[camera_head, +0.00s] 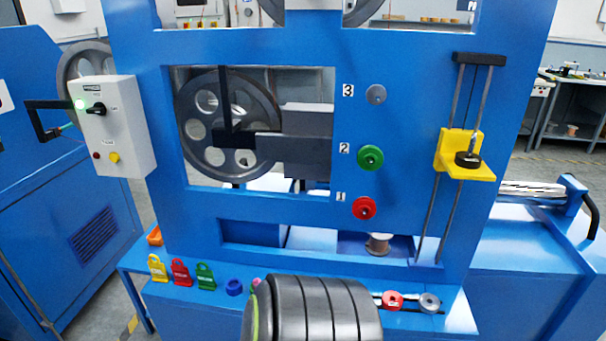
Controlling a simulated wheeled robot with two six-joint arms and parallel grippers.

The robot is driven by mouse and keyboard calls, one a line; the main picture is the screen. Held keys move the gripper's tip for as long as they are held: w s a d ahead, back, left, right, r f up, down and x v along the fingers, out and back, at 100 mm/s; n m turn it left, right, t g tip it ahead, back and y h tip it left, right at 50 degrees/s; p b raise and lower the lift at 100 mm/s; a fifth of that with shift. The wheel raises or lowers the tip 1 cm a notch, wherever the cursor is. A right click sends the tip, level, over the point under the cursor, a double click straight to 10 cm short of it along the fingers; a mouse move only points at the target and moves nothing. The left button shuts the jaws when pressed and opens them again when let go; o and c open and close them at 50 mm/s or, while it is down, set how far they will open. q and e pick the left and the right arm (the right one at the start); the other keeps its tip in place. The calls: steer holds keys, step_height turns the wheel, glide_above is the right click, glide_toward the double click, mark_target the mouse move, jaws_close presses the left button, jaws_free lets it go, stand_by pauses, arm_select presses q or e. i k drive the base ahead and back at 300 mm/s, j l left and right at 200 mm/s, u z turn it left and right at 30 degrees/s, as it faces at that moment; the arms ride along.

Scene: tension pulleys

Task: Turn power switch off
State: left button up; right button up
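The power switch (97,109) is a black rotary knob on the front of a white control box (125,135) at the left side of the blue machine frame. A green lamp (80,104) glows just left of the knob. The knob's pointer looks roughly sideways, but its labels are too small to read. A red button (96,156) and a yellow button (114,158) sit lower on the box. Neither of my grippers shows in the head view, and nothing touches the switch.
A blue frame (260,210) holds a large grey pulley (225,125) and red, green and grey knobs. Coloured lockout tags (181,272) stand on the lower ledge. A dark ribbed cylinder (320,310) blocks the bottom middle. The space before the control box looks clear.

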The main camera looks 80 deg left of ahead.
mark_target(98, 108)
steer(key=u, duration=3.75)
